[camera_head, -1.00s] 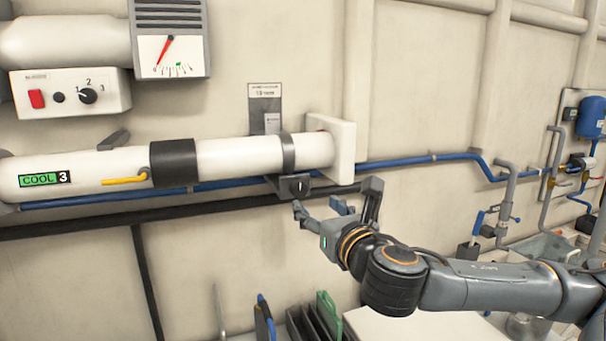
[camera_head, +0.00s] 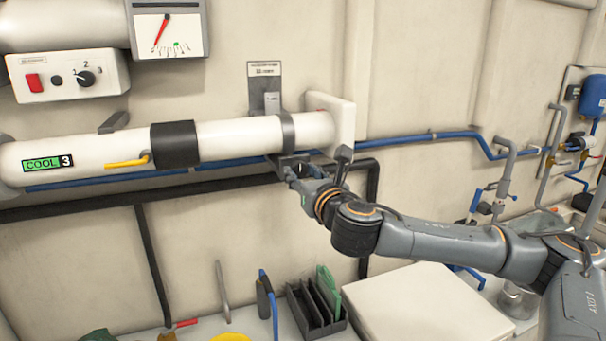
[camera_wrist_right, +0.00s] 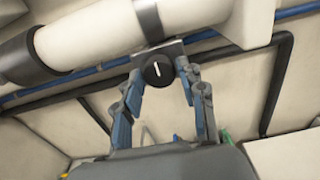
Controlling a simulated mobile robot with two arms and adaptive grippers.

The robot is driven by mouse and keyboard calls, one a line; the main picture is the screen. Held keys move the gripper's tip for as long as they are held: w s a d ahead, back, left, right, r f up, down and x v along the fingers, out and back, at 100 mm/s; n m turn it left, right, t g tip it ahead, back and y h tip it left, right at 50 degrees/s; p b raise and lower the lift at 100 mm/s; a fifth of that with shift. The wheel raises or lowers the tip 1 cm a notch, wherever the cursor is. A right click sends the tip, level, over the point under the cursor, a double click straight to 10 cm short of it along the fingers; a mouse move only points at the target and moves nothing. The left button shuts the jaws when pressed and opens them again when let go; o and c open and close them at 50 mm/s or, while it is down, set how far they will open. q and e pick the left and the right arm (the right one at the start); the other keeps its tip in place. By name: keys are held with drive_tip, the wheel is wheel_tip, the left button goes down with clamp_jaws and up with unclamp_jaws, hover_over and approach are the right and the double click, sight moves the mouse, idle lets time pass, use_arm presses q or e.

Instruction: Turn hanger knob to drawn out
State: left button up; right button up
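The hanger knob (camera_wrist_right: 158,70) is a round black dial with a white pointer line, under the clamp band (camera_wrist_right: 148,20) of the white pipe. In the wrist view its line is nearly upright, with a slight tilt. My right gripper (camera_wrist_right: 158,78) is open, with its fingertips apart on either side of the knob; small gaps seem to show, and I cannot tell whether either finger touches it. In the head view my right gripper (camera_head: 300,174) is at the knob's bracket below the band and covers the knob. My left gripper is not in view.
The white cylinder (camera_head: 100,155) marked COOL 3 has a yellow lever (camera_head: 127,162). A blue pipe (camera_head: 400,138) and a black pipe (camera_head: 80,206) run behind. Below are a dark rack (camera_head: 312,310) and a white box (camera_head: 425,305). A switch box (camera_head: 68,76) is at upper left.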

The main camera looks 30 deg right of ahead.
drive_tip(key=c, duration=0.6)
